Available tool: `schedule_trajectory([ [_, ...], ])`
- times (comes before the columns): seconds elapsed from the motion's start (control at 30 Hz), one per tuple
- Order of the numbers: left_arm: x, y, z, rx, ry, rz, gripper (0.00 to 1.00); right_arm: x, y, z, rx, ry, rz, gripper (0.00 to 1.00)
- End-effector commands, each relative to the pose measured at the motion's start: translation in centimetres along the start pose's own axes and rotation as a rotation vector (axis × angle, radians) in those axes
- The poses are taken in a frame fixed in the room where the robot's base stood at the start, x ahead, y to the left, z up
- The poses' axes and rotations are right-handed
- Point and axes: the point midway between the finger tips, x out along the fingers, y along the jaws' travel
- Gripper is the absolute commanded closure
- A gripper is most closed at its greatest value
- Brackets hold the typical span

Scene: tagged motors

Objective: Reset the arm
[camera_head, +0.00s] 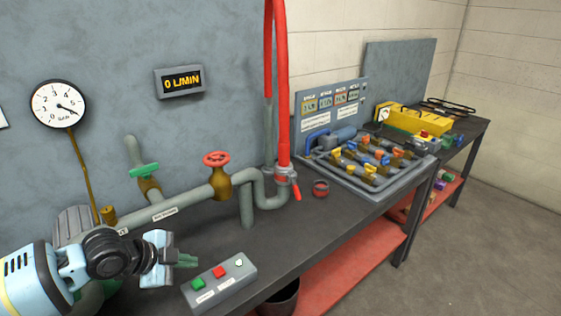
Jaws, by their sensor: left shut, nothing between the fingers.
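My left gripper (187,261) comes in from the lower left on my pale blue and black arm. Its fingers are shut with nothing between them. It hangs over the dark bench (290,239), just left of and above a grey button box (218,284) with a green, a red and a white button. The gripper appears apart from the box. My right gripper is not in view.
Pipes with a green-handled valve (145,170) and a red-wheeled valve (216,159) run behind the arm. A gauge (59,104) and a flow display (180,81) hang above. A tray of motors (370,160) stands farther right.

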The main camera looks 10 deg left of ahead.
Motion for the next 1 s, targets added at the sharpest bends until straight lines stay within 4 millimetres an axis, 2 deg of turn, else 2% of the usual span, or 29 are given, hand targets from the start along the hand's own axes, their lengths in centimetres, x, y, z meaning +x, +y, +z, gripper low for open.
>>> schedule_trajectory([
  [0.17,2.6,3.4,-0.8,-0.071,0.043,0.006,1.0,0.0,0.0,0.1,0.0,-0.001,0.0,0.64],
  [0.33,6.2,9.5,-1.8,-0.231,0.105,-0.012,1.0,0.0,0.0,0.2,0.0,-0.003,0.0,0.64],
  [0.53,8.5,16.7,-2.0,-0.463,0.135,-0.058,1.0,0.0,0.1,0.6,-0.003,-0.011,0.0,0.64],
  [0.77,8.6,25.4,-0.6,-0.752,0.092,-0.133,1.0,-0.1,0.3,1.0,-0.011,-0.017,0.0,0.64],
  [1.0,6.2,34.1,2.2,-0.998,-0.031,-0.223,1.0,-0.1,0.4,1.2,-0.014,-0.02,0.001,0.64],
])
